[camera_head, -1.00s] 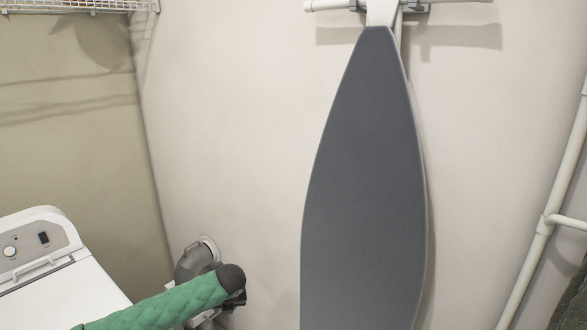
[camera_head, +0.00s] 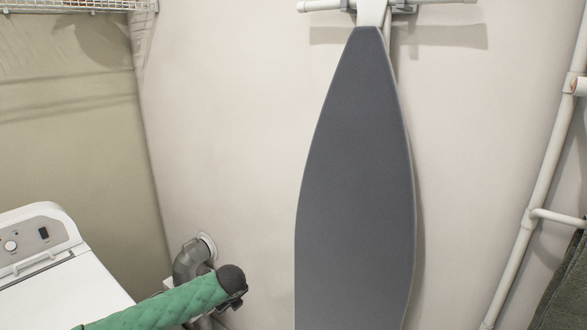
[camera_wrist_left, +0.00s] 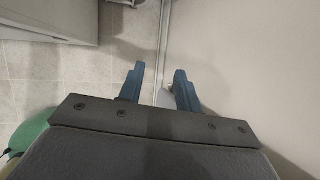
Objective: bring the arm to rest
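My left arm in its green quilted sleeve (camera_head: 165,308) comes in from the lower left of the head view. It ends in a dark rounded joint (camera_head: 232,278); its gripper is hidden there. In the left wrist view my left gripper (camera_wrist_left: 159,72) has its two blue fingers apart with nothing between them. It points over the tiled floor near a wall. My right arm and gripper are not in view.
A white washing machine (camera_head: 60,290) stands at lower left. A grey ironing board (camera_head: 355,180) hangs on the wall. A grey pipe (camera_head: 190,262) sits behind my arm. White pipes (camera_head: 545,170) run at right, beside a dark green cloth (camera_head: 565,290). A wire shelf (camera_head: 80,5) is at top left.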

